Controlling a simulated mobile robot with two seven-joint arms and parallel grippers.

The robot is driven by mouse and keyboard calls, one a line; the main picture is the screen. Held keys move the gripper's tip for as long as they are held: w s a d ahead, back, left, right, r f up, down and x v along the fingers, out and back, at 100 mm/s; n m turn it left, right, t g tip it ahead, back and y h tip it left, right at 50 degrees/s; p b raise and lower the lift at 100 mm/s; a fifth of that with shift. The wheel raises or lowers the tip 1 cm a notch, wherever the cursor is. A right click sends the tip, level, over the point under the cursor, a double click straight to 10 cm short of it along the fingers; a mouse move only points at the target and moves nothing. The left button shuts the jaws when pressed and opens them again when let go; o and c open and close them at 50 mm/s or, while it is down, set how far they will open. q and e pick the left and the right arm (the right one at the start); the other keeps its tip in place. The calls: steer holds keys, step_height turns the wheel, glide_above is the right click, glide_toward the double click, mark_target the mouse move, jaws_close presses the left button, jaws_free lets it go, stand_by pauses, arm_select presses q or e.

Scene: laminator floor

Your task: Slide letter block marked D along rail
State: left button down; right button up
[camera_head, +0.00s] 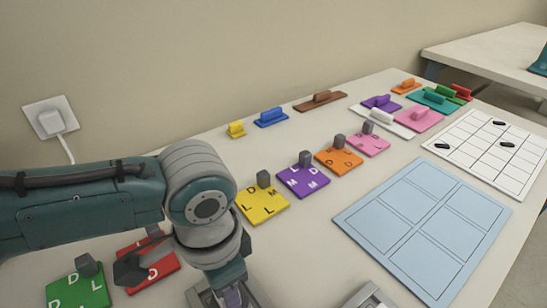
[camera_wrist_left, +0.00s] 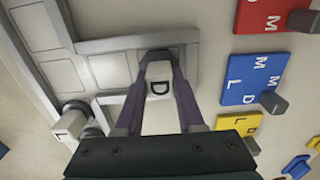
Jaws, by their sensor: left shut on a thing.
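The letter block marked D (camera_wrist_left: 159,88) is a pale block with a black D in the left wrist view. It sits at a grey rail (camera_wrist_left: 115,43) that runs across a grey board. My left gripper (camera_wrist_left: 158,62) is shut on the block, one finger on each side. In the head view my left gripper (camera_head: 233,297) is at the bottom edge, over the grey board, and the D block is hidden there. Another pale block, marked L (camera_wrist_left: 68,122), stands at the rail's lower left in the wrist view. My right gripper is not in view.
Lettered tiles with grey knobs, among them yellow (camera_head: 262,205), purple (camera_head: 303,181), and green (camera_head: 78,292), line the table. A light blue grid board (camera_head: 345,220) lies at right, with a white grid sheet (camera_head: 520,172) beyond. Coloured handled pieces stand along the back.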

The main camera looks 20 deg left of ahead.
arm_select(q)
steer(key=shift+c, duration=2.2)
jaws_free()
steer(key=shift+r, duration=0.1)
step_height(320, 180, up, 9)
steer(key=p, duration=0.3)
steer(key=shift+r, duration=0.4)
steer(key=shift+s+d, duration=0.1)
